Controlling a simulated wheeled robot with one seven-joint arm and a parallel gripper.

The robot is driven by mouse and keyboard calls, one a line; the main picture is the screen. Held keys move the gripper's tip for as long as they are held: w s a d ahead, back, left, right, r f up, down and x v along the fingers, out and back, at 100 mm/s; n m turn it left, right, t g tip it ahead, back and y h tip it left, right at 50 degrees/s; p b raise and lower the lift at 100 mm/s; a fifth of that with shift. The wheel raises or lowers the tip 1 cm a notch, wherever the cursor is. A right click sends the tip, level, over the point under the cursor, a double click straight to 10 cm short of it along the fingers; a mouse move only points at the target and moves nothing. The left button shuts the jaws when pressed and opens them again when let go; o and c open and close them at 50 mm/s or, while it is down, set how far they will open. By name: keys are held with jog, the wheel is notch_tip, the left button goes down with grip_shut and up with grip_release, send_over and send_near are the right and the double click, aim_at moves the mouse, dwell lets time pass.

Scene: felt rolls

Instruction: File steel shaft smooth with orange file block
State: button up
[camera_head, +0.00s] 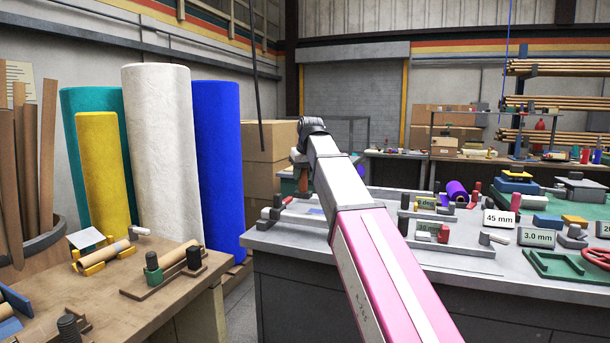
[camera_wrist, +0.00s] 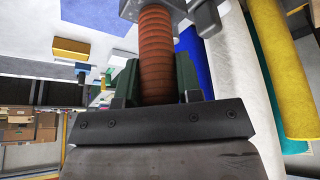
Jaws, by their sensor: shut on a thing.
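My gripper (camera_wrist: 157,82) is shut on an orange-brown ribbed cylinder (camera_wrist: 156,42) in the wrist view, with dark green pads on either side of it. One end of the cylinder meets a grey block (camera_wrist: 150,9) at the top edge. I cannot tell whether the cylinder is part of the orange file block or of the shaft. In the head view my gripper (camera_head: 300,163) is low over the left end of the grey bench, with a small orange-brown piece (camera_head: 303,180) at it. My arm hides part of this spot. I cannot make out a steel shaft for certain.
A wooden table (camera_head: 190,290) with small rolls on stands is at the left. Tall white (camera_head: 160,160), blue (camera_head: 219,170) and yellow (camera_head: 100,170) rolls stand behind it.

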aim_at(312, 193)
jog(key=shift+f, duration=2.35)
jog(key=shift+f, duration=0.6)
jog(key=shift+s+d+r, duration=0.1)
jog(key=shift+s+d, duration=0.15)
jog(key=shift+d, duration=0.35)
jog(key=shift+s+d+f, duration=0.1)
jog(key=shift+s+d, duration=0.15)
jog(key=shift+d, duration=0.35)
jog(key=shift+s+d+r, duration=0.1)
jog(key=shift+s+d, duration=0.15)
jog(key=shift+d, duration=0.35)
jog(key=shift+s+d, duration=0.25)
jog(key=shift+d, duration=0.35)
jog(key=shift+s+d, duration=0.25)
jog(key=shift+d, duration=0.35)
jog(key=shift+s+d, duration=0.25)
jog(key=shift+d, duration=0.35)
jog(key=shift+a, duration=0.1)
